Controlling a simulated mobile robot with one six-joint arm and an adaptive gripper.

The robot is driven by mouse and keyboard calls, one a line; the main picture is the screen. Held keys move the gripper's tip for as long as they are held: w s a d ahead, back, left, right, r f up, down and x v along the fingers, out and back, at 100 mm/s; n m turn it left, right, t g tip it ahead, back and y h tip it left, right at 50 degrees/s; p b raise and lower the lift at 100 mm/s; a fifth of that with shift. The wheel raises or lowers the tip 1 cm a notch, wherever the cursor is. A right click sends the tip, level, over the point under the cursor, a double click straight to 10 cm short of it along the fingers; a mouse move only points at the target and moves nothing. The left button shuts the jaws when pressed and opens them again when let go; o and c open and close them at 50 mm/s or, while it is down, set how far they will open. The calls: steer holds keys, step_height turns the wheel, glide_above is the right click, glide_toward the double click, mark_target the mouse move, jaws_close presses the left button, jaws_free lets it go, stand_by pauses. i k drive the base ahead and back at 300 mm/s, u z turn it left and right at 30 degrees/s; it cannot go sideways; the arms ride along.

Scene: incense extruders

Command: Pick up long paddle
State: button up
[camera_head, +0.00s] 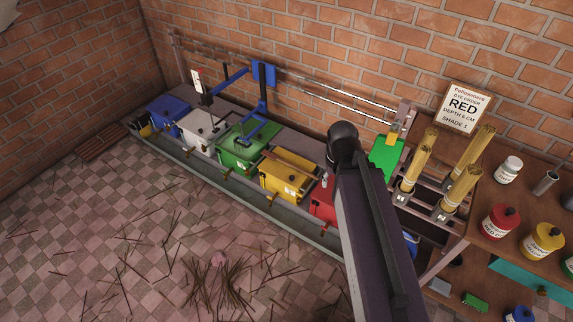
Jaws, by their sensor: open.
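A long, flat brown wooden piece (290,163) lies slantwise across the top of the yellow bin (284,183). It looks like the long paddle, though it is small in the picture and I cannot be sure. My dark arm rises from the bottom of the head view, right of the yellow bin, and ends at a round black joint near the wall. My gripper does not show in this view. The arm covers part of the red bin (322,203).
Blue (167,112), white (201,128) and green (238,153) bins continue the row leftward, with a blue frame (262,98) above. Yellow stick bundles (418,157) stand at right beside a wooden table with jars (500,221). Loose sticks litter the tiled floor, with a heap (218,282) in front.

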mark_target(265, 153)
steer(key=u, duration=0.05)
steer(key=i, duration=1)
steer(key=z, duration=0.05)
